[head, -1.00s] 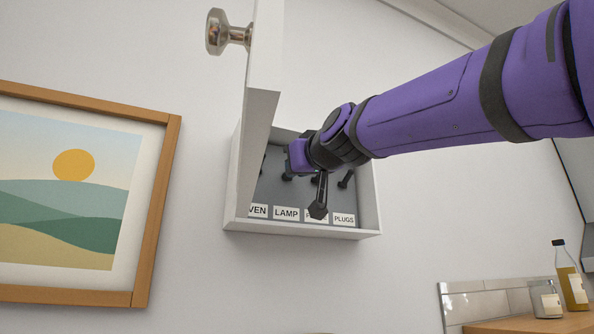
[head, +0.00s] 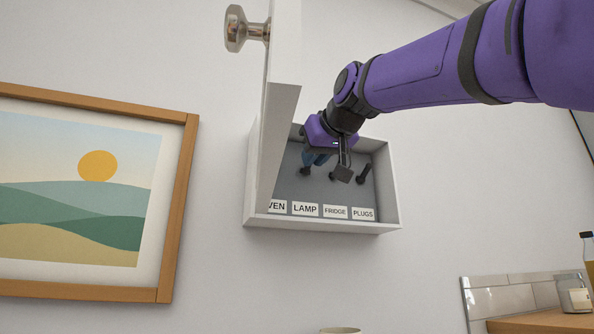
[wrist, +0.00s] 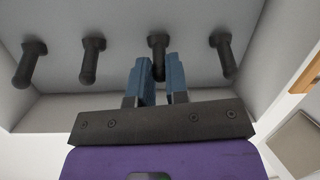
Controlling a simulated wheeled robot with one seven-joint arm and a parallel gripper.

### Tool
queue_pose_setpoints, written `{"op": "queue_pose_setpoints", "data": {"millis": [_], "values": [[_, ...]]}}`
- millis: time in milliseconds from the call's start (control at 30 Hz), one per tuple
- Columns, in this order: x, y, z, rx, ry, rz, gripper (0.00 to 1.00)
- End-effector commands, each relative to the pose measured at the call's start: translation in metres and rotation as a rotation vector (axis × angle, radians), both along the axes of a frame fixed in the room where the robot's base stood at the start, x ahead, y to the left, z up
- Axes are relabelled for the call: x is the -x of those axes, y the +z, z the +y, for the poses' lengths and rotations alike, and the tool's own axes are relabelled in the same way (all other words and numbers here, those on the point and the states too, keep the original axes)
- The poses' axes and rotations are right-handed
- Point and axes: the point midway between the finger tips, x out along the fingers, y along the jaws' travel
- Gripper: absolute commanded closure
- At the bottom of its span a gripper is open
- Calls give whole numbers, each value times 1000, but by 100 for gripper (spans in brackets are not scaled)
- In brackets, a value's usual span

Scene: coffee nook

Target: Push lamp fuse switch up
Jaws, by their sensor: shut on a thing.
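The lamp fuse switch (wrist: 158,43) is a black lever inside the white fuse box (head: 330,223), above the LAMP label (head: 305,208). In the wrist view it is third from the left, between my two blue fingers. My gripper (wrist: 158,62) is shut on it; it also shows in the head view (head: 314,158), where the fingers and wrist partly cover the lever. The fridge lever (wrist: 92,60) and plugs lever (wrist: 30,65) stand left of it in the wrist view, and the oven lever (wrist: 223,55) stands to the right.
The open box door (head: 283,90) with its round knob (head: 238,28) juts out just left of my gripper. A framed landscape picture (head: 185,190) hangs further left. A counter (head: 545,325) with a jar (head: 573,294) is at the lower right.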

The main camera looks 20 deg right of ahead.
Motion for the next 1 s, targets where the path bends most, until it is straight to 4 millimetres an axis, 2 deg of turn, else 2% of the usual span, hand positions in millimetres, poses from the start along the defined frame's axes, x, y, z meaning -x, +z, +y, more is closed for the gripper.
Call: {"op": "queue_pose_setpoints", "data": {"millis": [300, 333, 400, 433, 767, 867, 1000], "values": [[0, 2, 0, 0, 0, -6, 100], [1, 2, 0, 0, 0, -6, 81], [0, 2, 0, 0, 0, -5, 65], [0, 2, 0, 0, 0, -5, 60], [3, 2, 0, 1, 1, -3, 60], [13, 4, 0, 1, 1, -3, 60], [36, 9, -1, 1, 1, -5, 60]]}}
